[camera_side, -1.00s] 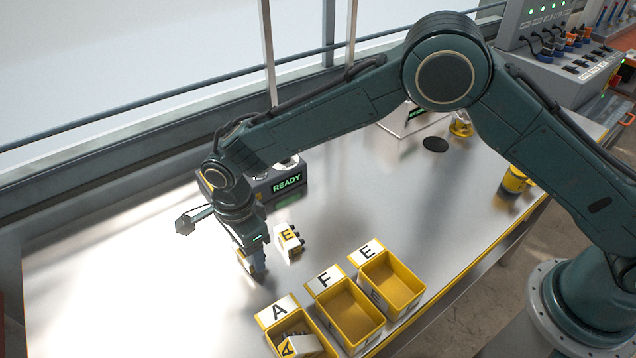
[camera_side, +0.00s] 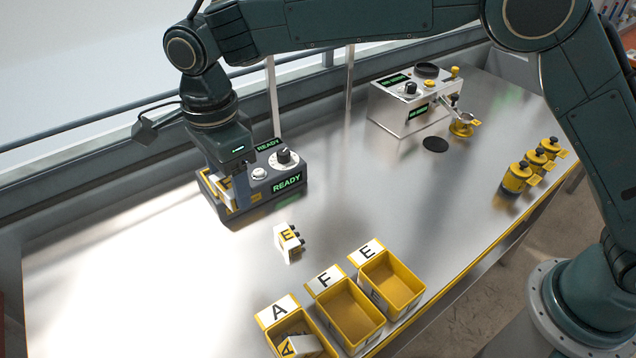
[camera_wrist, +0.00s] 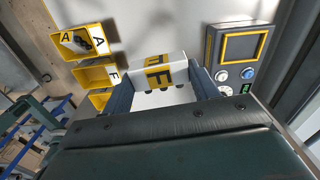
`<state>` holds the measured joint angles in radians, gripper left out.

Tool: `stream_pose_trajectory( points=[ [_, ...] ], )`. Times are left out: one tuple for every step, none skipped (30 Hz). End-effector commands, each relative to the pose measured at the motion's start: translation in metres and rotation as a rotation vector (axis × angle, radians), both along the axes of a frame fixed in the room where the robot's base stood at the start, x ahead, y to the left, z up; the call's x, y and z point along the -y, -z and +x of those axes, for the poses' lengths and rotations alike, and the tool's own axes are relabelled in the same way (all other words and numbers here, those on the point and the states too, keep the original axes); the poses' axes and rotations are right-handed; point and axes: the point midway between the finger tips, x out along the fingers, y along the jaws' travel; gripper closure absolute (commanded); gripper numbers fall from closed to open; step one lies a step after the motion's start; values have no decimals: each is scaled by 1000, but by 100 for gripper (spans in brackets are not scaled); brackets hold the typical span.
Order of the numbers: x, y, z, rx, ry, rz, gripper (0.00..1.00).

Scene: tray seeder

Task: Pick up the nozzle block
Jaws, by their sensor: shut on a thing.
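My gripper (camera_side: 229,192) is shut on a white nozzle block with a yellow band (camera_wrist: 164,74). The block's letter looks like an F in the wrist view, and dark nozzles show under it between the two fingers. In the side view the fingers mostly hide this block. It is held up off the table, in front of the left part of the READY unit. A second block, marked E (camera_side: 287,241), sits on the table, apart from my gripper. A third, marked A (camera_side: 298,346), lies in the bin labelled A.
The READY unit (camera_side: 277,181) with knobs stands close by my gripper; its yellow-framed recess (camera_wrist: 208,48) shows in the wrist view. Yellow bins A (camera_side: 279,311), F (camera_side: 324,279) and E (camera_side: 367,251) line the front edge. A silver device (camera_side: 400,105) and yellow pots (camera_side: 515,178) stand farther right.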

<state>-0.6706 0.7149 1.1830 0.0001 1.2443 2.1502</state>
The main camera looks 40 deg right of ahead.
Motion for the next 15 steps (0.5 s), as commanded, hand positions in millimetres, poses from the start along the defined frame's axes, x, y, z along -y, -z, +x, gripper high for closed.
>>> stream_pose_trajectory(
  points=[
    [0, -5, 0, 3, 0, 2, 66],
    [0, -6, 0, 3, 0, 2, 66],
    [0, -8, 0, 2, 0, 1, 66],
    [0, -9, 0, 2, 0, 1, 66],
    [0, -10, 0, 2, 0, 1, 66],
    [0, -11, 0, 1, 0, 1, 66],
    [0, -11, 0, 1, 0, 1, 66],
    [0, -11, 0, 1, 0, 1, 66],
    [0, -11, 0, 1, 0, 1, 66],
    [0, -11, 0, 1, 0, 1, 66],
    [0, -11, 0, 1, 0, 1, 66],
    [0, -11, 0, 1, 0, 1, 66],
    [0, -11, 0, 1, 0, 1, 66],
    [0, -11, 0, 1, 0, 1, 66],
    [0, -11, 0, 1, 0, 1, 66]
  ],
)
